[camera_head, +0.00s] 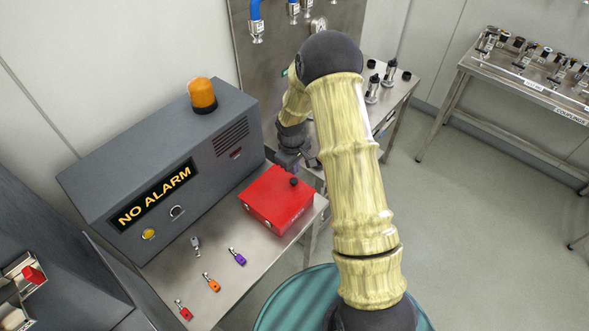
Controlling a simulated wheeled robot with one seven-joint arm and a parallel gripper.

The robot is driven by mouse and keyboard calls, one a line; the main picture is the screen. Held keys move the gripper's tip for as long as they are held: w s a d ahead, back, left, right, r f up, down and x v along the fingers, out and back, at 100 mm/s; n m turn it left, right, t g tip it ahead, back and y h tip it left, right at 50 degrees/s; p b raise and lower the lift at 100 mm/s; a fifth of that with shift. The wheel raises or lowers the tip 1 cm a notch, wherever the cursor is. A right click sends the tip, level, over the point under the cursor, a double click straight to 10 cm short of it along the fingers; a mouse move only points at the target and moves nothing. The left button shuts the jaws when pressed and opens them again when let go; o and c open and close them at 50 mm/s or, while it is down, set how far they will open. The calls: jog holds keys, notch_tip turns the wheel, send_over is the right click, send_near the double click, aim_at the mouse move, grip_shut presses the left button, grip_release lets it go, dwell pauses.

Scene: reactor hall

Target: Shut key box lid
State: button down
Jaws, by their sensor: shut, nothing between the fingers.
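The red key box (283,222) stands on the steel table beside the grey alarm console. Its red lid (272,193) looks down and level over the box, with a black knob (294,182) near its right side. I cannot tell from this view whether a thin gap is left under the lid. My gripper (290,167) is shut and empty, pointing down at the back edge of the box, just behind the knob. Whether the fingertips touch the lid is unclear. My pale yellow arm passes to the right of the box.
The grey console (165,165) reads "NO ALARM" and has an orange beacon (202,95). Several keys with coloured tags, among them a purple one (238,257) and an orange one (211,283), lie on the table in front. A teal round object (290,300) stands below the table's right edge.

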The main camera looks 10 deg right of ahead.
notch_tip(320, 180, up, 10)
jog(key=b, duration=0.3)
jog(key=shift+w, duration=0.15)
dwell(0.3)
jog(key=s+r+m+t+b, duration=0.1)
jog(key=s+m+b, duration=0.4)
jog(key=s, duration=1.6)
jog(key=shift+s+m+t+y, duration=0.3)
jog(key=shift+m+t, duration=0.2)
jog(key=shift+m, duration=0.6)
